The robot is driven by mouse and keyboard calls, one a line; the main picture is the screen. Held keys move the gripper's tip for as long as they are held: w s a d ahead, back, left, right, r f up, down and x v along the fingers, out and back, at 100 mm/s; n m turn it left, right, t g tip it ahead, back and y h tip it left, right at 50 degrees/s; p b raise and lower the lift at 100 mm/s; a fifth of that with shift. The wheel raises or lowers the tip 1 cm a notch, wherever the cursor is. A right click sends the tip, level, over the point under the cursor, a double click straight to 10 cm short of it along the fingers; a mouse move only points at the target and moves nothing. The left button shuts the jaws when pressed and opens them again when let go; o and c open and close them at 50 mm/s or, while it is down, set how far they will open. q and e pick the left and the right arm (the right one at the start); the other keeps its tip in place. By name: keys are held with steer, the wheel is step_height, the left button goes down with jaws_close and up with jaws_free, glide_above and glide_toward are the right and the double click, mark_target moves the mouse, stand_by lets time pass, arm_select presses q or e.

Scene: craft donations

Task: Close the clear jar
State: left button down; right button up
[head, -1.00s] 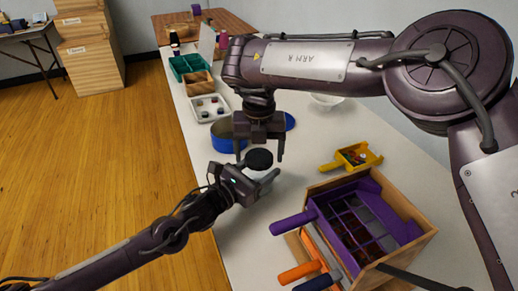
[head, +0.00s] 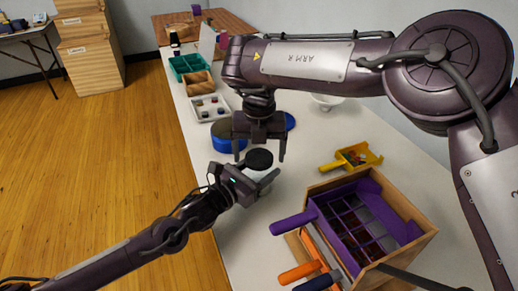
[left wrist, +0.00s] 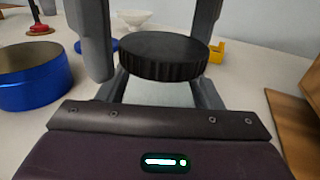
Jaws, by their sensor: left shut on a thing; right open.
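The clear jar (head: 264,182) stands on the white table, mostly hidden by my left gripper (head: 260,178), which is shut on its body. The jar's clear side also shows in the left wrist view (left wrist: 160,93). A round black ribbed lid (head: 259,160) is level on top of the jar; whether it is screwed down I cannot tell. The lid also shows in the left wrist view (left wrist: 165,55). My right gripper (head: 259,153) points down above the lid. It is open, with its fingers to either side of the lid and apart from it.
A blue round tin (head: 229,138) stands just behind and left of the jar. A yellow scoop (head: 355,158) lies to the right. A wooden box with a purple divided tray (head: 390,222) and coloured handles stands at the front right. A white bowl (head: 328,102) is farther back.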

mark_target(250, 176)
step_height(250, 176, up, 12)
stand_by(0.5)
arm_select(q)
steer(key=shift+c, duration=1.6)
jaws_free()
steer(key=v, duration=0.7)
steer(key=shift+s+a, duration=0.3)
arm_select(e)
steer(key=shift+f, duration=0.2)
